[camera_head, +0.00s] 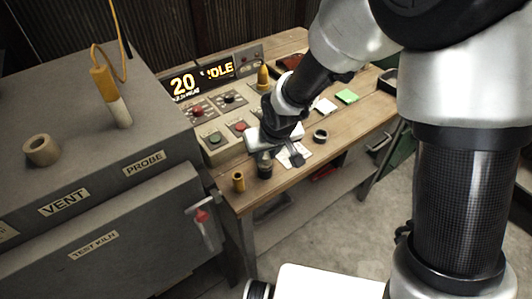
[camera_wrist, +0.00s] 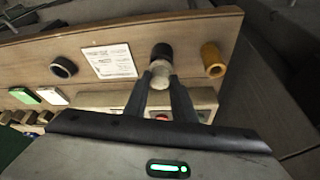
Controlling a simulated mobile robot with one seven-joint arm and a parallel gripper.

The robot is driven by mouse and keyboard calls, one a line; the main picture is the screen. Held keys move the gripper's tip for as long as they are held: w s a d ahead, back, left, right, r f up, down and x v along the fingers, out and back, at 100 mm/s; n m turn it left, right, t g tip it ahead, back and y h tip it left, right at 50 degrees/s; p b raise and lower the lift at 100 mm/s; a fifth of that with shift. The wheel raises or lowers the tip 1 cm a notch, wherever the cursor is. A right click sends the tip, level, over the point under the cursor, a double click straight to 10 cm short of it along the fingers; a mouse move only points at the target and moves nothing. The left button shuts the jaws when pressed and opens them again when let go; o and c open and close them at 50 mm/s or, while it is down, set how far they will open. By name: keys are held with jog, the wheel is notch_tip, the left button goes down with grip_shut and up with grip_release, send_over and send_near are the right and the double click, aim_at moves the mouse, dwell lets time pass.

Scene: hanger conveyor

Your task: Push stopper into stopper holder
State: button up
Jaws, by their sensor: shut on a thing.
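My gripper (camera_wrist: 161,78) is shut on a pale, rounded piece, which I take to be the stopper (camera_wrist: 160,68). A short dark cylinder (camera_wrist: 161,50), likely the stopper holder, shows right at the stopper's far end near the table's edge. In the head view my gripper (camera_head: 265,151) is directly above this dark cylinder (camera_head: 265,168), and the stopper is mostly hidden by the fingers. The stopper and the dark cylinder look in line and touching or nearly so. I cannot tell how deep the stopper sits.
A hollow brass cylinder (camera_head: 239,181) stands close by on the table (camera_head: 330,150). A black ring (camera_head: 320,135) and a printed sheet (camera_head: 295,155) lie on the other side. A control panel (camera_head: 215,125) is behind. The grey kiln (camera_head: 90,120) with a tan ring (camera_head: 41,150) stands left.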

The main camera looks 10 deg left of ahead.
jog(key=shift+f+b, duration=0.55)
jog(key=shift+f, duration=0.05)
jog(key=o, duration=0.7)
jog(key=shift+o, duration=0.2)
jog(key=o, duration=0.6)
jog(key=shift+c, duration=0.2)
